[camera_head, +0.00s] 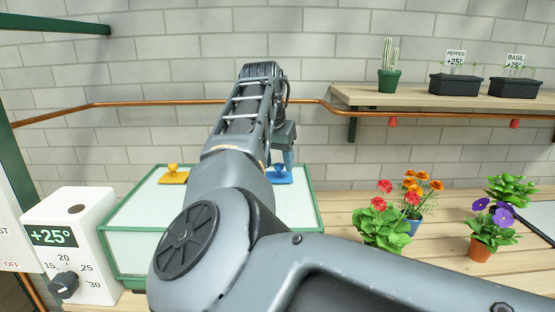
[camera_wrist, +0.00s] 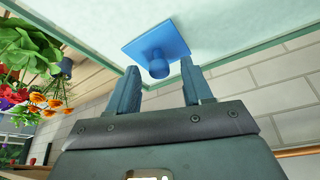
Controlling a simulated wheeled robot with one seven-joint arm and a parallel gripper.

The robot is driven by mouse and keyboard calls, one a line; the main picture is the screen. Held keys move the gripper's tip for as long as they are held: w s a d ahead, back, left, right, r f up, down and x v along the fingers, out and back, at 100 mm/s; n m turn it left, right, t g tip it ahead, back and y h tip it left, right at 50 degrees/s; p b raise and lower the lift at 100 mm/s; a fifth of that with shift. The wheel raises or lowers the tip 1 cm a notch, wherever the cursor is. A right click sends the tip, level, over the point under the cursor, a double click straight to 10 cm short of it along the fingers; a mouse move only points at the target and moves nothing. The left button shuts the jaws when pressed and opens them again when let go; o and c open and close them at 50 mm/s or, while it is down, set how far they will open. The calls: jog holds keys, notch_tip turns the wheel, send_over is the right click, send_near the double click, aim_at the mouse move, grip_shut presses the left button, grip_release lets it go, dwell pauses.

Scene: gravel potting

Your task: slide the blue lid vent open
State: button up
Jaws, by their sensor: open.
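The blue lid vent (camera_wrist: 160,46), a flat blue plate with a round knob, lies on the pale lid of the green-framed box (camera_head: 108,240). In the head view the blue vent (camera_head: 279,178) shows at the right part of the lid, partly hidden by my arm. My gripper (camera_wrist: 158,82) is open and empty. In the wrist view its two fingers point toward the vent, with the knob seen between and just beyond the fingertips. I cannot tell whether the fingers touch the knob. The gripper in the head view (camera_head: 288,158) is above the blue vent.
A yellow vent (camera_head: 173,175) sits on the lid's left part. A white thermostat box (camera_head: 78,245) reading +25° stands at the left. Potted flowers (camera_head: 398,220) stand on the wooden table at right. A shelf (camera_head: 430,98) with a cactus and planters is behind, above a copper pipe.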

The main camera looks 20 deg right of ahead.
jog(key=shift+f, duration=0.1)
grip_shut()
dwell(0.4)
